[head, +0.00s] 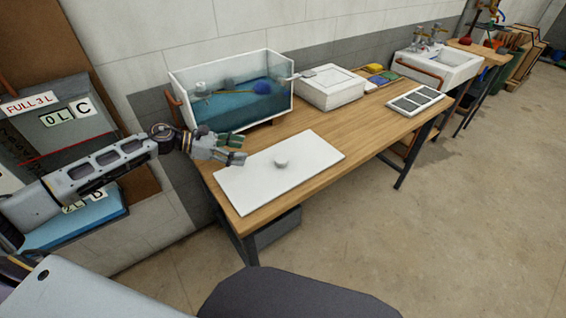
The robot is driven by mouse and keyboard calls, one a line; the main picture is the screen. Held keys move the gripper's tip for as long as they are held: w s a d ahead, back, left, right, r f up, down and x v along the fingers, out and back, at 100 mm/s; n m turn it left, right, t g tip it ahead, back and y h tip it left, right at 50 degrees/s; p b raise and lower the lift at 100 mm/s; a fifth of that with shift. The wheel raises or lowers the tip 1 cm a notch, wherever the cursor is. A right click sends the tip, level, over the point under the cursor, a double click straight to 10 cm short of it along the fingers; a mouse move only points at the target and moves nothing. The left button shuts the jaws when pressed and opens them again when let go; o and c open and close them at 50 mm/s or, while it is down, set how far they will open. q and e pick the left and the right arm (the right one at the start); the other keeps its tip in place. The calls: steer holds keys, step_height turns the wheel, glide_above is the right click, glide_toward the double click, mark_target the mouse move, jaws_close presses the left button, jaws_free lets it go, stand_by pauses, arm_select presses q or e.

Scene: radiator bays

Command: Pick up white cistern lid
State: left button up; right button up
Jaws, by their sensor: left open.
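The white cistern lid (310,158) appears to be the flat, rectangular white slab lying on the near left end of the wooden table. A small round, pale knob (282,163) stands near its middle. My left gripper (240,149) is open and empty over the table's left end, by the slab's back left edge. It seems to be a little above the slab; I cannot tell if it touches. My right gripper is not in view.
A glass tank (240,115) with blue water stands behind the slab. A white box (330,88), a grey-panelled white frame (415,100) and coloured items (376,69) lie farther along the table (372,134). A sink (440,66) is beyond.

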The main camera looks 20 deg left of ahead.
arm_select(q)
steer(key=shift+s, duration=0.1)
steer(key=shift+d, duration=0.1)
glide_above(264, 167)
steer(key=shift+s+a+f, duration=0.1)
steer(key=shift+a+f, duration=0.1)
steer(key=shift+f, duration=0.55)
steer(key=shift+s+a+f, duration=0.1)
steer(key=shift+a+f, duration=0.1)
steer(key=shift+f, duration=0.5)
steer(key=shift+w+d+f+p, duration=0.15)
steer(key=shift+d+f+p, duration=0.05)
steer(key=shift+d+p, duration=0.1)
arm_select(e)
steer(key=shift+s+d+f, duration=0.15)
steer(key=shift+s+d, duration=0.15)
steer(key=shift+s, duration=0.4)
